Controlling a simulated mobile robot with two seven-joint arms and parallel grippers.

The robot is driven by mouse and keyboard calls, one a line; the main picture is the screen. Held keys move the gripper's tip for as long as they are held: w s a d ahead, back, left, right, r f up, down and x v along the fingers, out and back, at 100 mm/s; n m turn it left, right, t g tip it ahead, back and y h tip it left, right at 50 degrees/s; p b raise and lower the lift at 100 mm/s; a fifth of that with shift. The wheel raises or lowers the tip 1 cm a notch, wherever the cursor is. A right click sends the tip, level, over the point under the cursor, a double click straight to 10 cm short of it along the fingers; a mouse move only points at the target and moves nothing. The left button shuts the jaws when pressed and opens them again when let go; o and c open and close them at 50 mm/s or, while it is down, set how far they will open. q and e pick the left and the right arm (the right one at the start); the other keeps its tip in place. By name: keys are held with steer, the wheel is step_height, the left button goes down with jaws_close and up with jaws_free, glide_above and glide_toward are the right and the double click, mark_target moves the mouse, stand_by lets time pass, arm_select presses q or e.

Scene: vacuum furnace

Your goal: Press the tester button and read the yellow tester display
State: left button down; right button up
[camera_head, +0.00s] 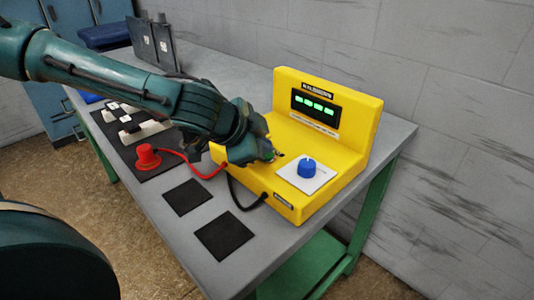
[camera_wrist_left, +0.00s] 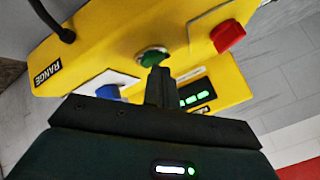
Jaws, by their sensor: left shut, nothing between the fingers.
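The yellow tester (camera_head: 345,150) stands on the grey bench, with a blue knob (camera_head: 307,168) on a white plate. Its display (camera_head: 315,104) is lit with several green marks, too small to read as digits; it also shows in the left wrist view (camera_wrist_left: 197,97). My left gripper (camera_head: 274,155) is shut and empty, low over the tester's deck, left of the knob. In the left wrist view its fingertips (camera_wrist_left: 157,72) are at a round green button (camera_wrist_left: 153,54) and overlap its edge. I cannot tell whether they touch it.
A red lead runs from a red plug-like piece (camera_head: 147,156) to the tester, and a black lead loops at its front. Two black pads (camera_head: 225,237) lie on the bench. Dark upright plates (camera_head: 153,42) stand at the back. A wall is behind the bench.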

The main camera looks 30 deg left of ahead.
arm_select(q)
steer(key=shift+f, duration=0.15)
stand_by(0.4)
steer(key=shift+r+p, duration=0.55)
steer(key=shift+r, duration=0.3)
step_height(320, 180, up, 5)
steer(key=p, duration=0.4)
steer(key=shift+s+f, duration=0.1)
stand_by(0.6)
